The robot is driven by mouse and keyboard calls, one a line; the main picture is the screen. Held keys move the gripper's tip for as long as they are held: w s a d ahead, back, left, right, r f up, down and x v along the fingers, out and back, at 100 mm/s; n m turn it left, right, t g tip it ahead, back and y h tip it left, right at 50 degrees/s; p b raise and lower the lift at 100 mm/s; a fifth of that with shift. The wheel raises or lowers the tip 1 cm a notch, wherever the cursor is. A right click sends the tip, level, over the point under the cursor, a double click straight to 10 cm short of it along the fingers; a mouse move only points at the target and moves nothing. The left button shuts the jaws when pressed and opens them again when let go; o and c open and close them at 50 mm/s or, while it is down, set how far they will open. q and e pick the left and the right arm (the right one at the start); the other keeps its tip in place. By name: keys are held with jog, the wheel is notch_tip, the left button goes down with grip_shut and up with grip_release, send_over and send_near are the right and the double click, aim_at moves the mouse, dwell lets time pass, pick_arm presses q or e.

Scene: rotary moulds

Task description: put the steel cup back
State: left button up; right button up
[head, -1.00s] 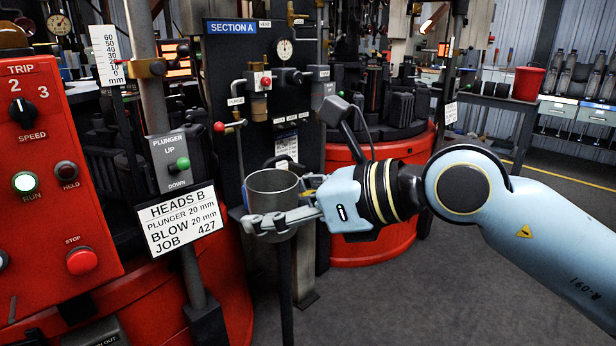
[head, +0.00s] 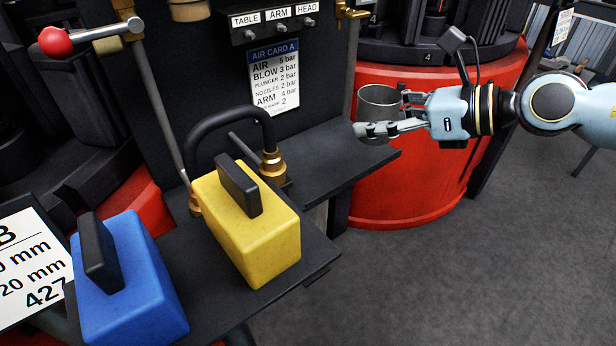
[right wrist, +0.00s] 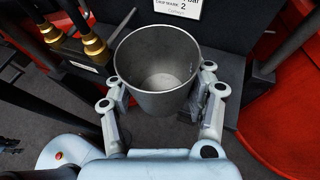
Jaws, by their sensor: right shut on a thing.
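The steel cup (head: 378,101) is a grey, open-topped metal cup, held upright near the end of a dark shelf in the head view. My right gripper (head: 376,129) is shut on it, with its fingers around the cup's sides. In the right wrist view the cup (right wrist: 158,72) stands between the two fingers (right wrist: 163,108), and its inside looks empty. The dark shelf (head: 335,155) is to the left of and below the cup in the head view; I cannot tell the gap between them. My left gripper is not in view.
A yellow block (head: 245,225) and a blue block (head: 135,290), both with black handles, stand on the dark ledge at left. A black hose (head: 232,118) with brass fittings rises behind them. A red round machine base (head: 440,170) is behind the cup. Grey floor (head: 430,280) is clear at lower right.

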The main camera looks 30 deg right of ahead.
jog(key=b, duration=0.4)
send_over(308, 170)
jog(key=f, duration=0.6)
jog(key=shift+s+d+f, duration=0.1)
jog(key=shift+s+f, duration=0.15)
jog(key=shift+w+f, duration=0.15)
jog(key=shift+w, duration=0.05)
jog(key=f+b, duration=0.2)
jog(key=f, duration=0.2)
jog(key=shift+a, duration=0.2)
jog(key=shift+f, duration=0.1)
jog(key=o, duration=0.9)
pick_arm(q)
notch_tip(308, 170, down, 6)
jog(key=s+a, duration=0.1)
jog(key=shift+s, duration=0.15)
pick_arm(e)
jog(key=o, duration=0.4)
